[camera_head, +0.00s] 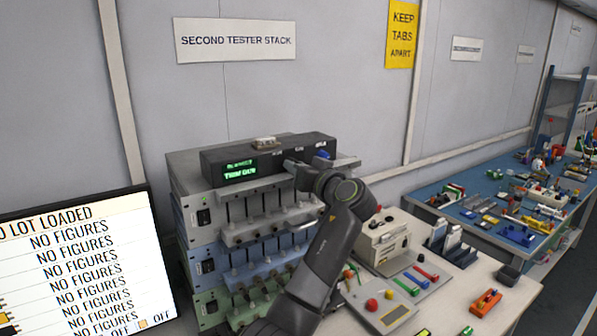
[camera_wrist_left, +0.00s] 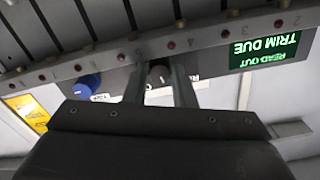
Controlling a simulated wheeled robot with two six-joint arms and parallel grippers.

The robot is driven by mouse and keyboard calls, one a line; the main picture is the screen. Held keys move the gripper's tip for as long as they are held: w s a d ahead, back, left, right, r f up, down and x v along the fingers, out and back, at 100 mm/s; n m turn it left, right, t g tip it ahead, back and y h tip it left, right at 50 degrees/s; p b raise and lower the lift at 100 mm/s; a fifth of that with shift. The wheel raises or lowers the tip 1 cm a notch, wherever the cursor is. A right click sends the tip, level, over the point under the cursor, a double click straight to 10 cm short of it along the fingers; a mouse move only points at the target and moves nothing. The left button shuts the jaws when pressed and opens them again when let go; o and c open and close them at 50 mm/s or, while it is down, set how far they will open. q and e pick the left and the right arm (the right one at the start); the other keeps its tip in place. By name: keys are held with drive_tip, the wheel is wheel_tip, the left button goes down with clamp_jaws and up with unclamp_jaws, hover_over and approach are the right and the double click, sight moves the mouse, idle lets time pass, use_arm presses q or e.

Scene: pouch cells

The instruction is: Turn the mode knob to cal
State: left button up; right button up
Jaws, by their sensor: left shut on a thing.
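A black readout box (camera_head: 225,162) sits on top of the tester stack. Its green display (camera_head: 241,172) reads "TRIM DUE" and shows upside down in the left wrist view (camera_wrist_left: 264,50). My left gripper (camera_head: 291,163) is at the front of this box, right of the display. In the left wrist view its two fingers (camera_wrist_left: 160,80) are shut on a dark round knob (camera_wrist_left: 159,74), one on each side. A blue knob (camera_head: 322,154) is further right on the box and also shows in the left wrist view (camera_wrist_left: 88,86). The small labels and the dark knob's pointer cannot be read. My right gripper is not in view.
The tester stack (camera_head: 205,215) has rows of clamps below the box. A screen (camera_head: 80,265) stands at the left. A beige device (camera_head: 383,240) and a grey panel with coloured buttons (camera_head: 378,305) are on the bench at right. A blue table (camera_head: 470,215) stands beyond.

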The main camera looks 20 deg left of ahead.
use_arm(q)
drive_tip(key=shift+r+m, duration=0.2)
drive_tip(key=shift+m, duration=0.2)
drive_tip(key=o, duration=1)
drive_tip(key=shift+w+f, duration=0.1)
drive_tip(key=shift+f, duration=0.05)
drive_tip(key=shift+b+v, duration=5.5)
drive_tip(key=shift+v, duration=3.2)
drive_tip(key=shift+a, duration=0.1)
